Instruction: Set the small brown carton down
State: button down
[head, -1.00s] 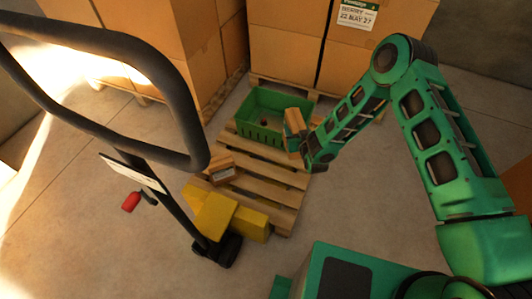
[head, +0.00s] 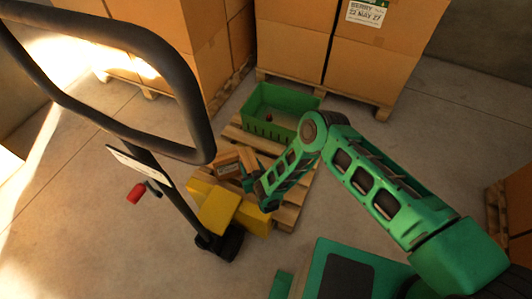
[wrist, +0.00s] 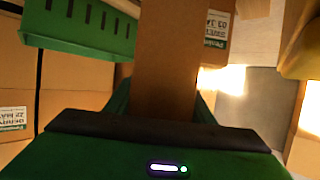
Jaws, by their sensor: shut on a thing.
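The small brown carton (wrist: 165,55) is between my gripper's jaws in the wrist view, its plain face toward the camera. In the head view the carton (head: 248,157) is mostly hidden by my gripper (head: 250,176), which is low over the wooden pallet (head: 291,197). A second small carton (head: 227,164) with a pale label is on the pallet just left of the held one. I cannot tell whether the two touch, or whether the held carton touches the slats.
A green crate (head: 269,128) with a small reddish thing inside stands on the pallet's far part. The yellow pallet jack (head: 222,206) and its dark handle (head: 196,90) are at the left. Tall carton stacks (head: 290,45) stand behind. Some slats at the right are bare.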

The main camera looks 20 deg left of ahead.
jog(key=w+d+f, duration=0.2)
jog(key=d+f, duration=0.8)
jog(key=d, duration=0.1)
jog(key=shift+f, duration=0.35)
jog(key=c, duration=0.8)
grip_release()
jog(key=shift+s+d+f, duration=0.1)
jog(key=shift+s+d, duration=0.05)
jog(key=shift+c, duration=0.2)
jog(key=v, duration=1.2)
